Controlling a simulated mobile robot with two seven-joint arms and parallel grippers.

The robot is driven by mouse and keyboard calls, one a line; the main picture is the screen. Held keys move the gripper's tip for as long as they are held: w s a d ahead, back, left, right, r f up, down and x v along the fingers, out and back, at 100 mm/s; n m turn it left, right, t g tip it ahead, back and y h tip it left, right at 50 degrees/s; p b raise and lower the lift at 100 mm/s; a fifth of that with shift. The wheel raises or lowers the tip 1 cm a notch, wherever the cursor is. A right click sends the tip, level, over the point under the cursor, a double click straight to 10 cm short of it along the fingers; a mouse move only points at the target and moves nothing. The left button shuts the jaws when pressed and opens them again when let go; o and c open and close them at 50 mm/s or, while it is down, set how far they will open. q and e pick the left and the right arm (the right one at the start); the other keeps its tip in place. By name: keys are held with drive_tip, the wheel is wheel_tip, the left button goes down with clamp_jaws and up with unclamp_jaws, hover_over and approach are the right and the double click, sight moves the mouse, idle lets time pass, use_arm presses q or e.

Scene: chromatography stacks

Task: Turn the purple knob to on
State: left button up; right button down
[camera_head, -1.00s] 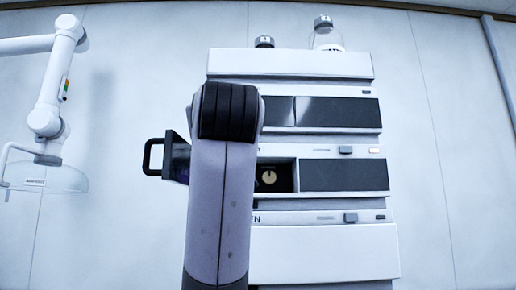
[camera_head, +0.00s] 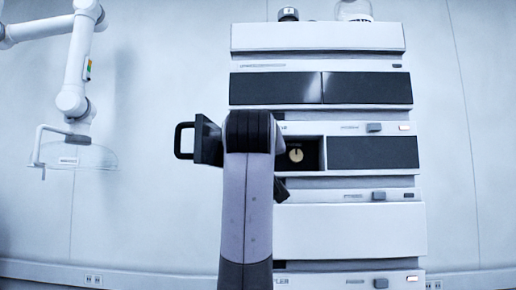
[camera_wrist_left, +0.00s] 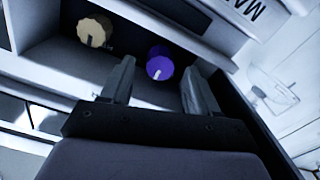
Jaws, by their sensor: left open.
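The purple knob (camera_wrist_left: 160,64) shows in the left wrist view, inside an open, dark-framed compartment, with a pale mark on its face near the lower edge. My left gripper (camera_wrist_left: 160,72) is open, with one finger on either side of the knob in the picture. I cannot tell whether the fingers touch it or how deep they reach. In the head view my arm hides the purple knob and most of the gripper. A beige knob (camera_wrist_left: 96,30) sits to its left in the wrist view and also shows in the head view (camera_head: 296,155). My right gripper is not in view.
The compartment belongs to a white instrument stack (camera_head: 318,38) with dark panels. An open door with a black handle (camera_head: 184,141) stands out left of my arm. A white jointed arm (camera_head: 78,60) with a clear dome hangs at the far left.

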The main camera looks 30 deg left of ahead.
use_arm(q)
drive_tip(key=c, duration=1)
drive_tip(key=shift+c, duration=0.2)
drive_tip(key=shift+m, duration=3.2)
drive_tip(key=o, duration=1)
drive_tip(key=shift+d, duration=0.1)
drive_tip(key=shift+o, duration=0.2)
